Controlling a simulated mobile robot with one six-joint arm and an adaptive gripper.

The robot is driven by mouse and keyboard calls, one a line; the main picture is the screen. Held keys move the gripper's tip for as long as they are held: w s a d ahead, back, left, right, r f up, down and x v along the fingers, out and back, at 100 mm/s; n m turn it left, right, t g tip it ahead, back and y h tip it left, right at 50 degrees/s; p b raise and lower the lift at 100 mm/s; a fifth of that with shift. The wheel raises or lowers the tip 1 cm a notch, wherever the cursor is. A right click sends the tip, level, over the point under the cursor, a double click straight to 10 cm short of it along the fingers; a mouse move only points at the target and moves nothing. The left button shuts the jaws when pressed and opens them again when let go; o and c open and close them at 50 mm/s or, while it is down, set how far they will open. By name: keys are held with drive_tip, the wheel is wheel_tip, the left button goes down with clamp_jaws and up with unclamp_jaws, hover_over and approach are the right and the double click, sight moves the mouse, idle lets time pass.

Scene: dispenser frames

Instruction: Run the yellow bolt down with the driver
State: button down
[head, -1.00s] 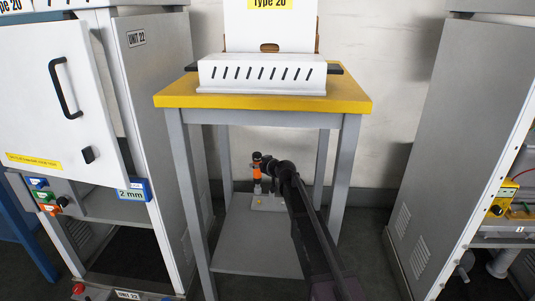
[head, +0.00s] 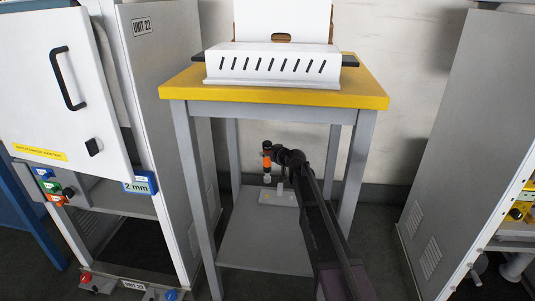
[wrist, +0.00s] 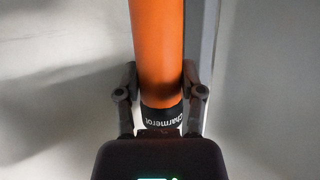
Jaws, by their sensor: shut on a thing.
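My gripper (wrist: 160,93) is shut on the driver, an orange cylinder (wrist: 158,45) with a dark lettered band near the gripper body. In the head view the driver (head: 267,160) stands roughly upright at the end of my arm, under the yellow-topped table, with a dark top and a pale lower end. That lower end appears above the left part of a small light plate (head: 283,198) on the lower shelf. I cannot make out the yellow bolt in either view; it is too small or hidden.
The table top (head: 175,92) carries a white slotted box (head: 270,65). Its grey legs (head: 193,190) stand either side of my arm. The lower shelf (head: 250,235) is otherwise bare. A grey cabinet (head: 165,120) stands left, another (head: 445,130) right.

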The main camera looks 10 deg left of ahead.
sight(269, 170)
drive_tip(key=shift+f+b, duration=3.55)
drive_tip(key=shift+f, duration=0.1)
drive_tip(key=shift+a, duration=0.1)
drive_tip(key=shift+f+b, duration=0.35)
idle(3.9)
